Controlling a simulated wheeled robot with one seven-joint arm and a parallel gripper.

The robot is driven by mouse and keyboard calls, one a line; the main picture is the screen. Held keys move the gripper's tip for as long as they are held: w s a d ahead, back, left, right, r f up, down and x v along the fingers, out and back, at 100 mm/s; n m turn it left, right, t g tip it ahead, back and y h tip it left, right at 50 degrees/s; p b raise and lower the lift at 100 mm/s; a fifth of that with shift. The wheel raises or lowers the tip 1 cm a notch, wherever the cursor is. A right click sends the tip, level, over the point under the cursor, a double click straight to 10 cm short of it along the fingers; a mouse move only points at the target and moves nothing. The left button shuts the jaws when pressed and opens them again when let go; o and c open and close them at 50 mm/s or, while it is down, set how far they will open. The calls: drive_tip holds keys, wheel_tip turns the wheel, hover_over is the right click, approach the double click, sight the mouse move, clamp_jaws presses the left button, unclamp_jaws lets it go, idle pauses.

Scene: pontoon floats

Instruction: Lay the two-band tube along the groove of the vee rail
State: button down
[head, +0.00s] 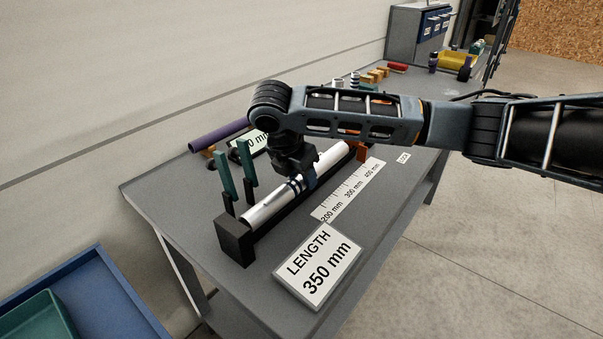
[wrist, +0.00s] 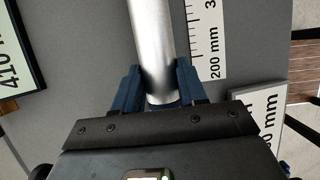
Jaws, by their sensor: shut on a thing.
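The two-band tube (head: 328,164) is silvery white with dark bands near its middle. My gripper (head: 300,182) comes down from above and is shut on it close to the bands. The wrist view shows the tube (wrist: 152,38) between my two blue fingers (wrist: 157,78). The black vee rail (head: 268,222) runs under the tube and in line with it, with a tall dark block at its near end. The tube is at or just above the groove; I cannot tell whether it touches, as the tube and fingers hide the contact.
Two green uprights (head: 248,163) stand close left of the rail. A purple tube (head: 217,135) lies behind them. A ruler strip (head: 350,190) and a 350 mm length sign (head: 318,268) are on the right. An orange block (head: 362,151) is near the rail's far end.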

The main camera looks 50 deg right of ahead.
drive_tip(key=c, duration=0.5)
unclamp_jaws()
drive_tip(key=shift+c, duration=0.2)
drive_tip(key=v, duration=0.7)
drive_tip(key=shift+a+r+b, duration=0.15)
drive_tip(key=shift+r+b, duration=0.15)
drive_tip(key=shift+r, duration=0.05)
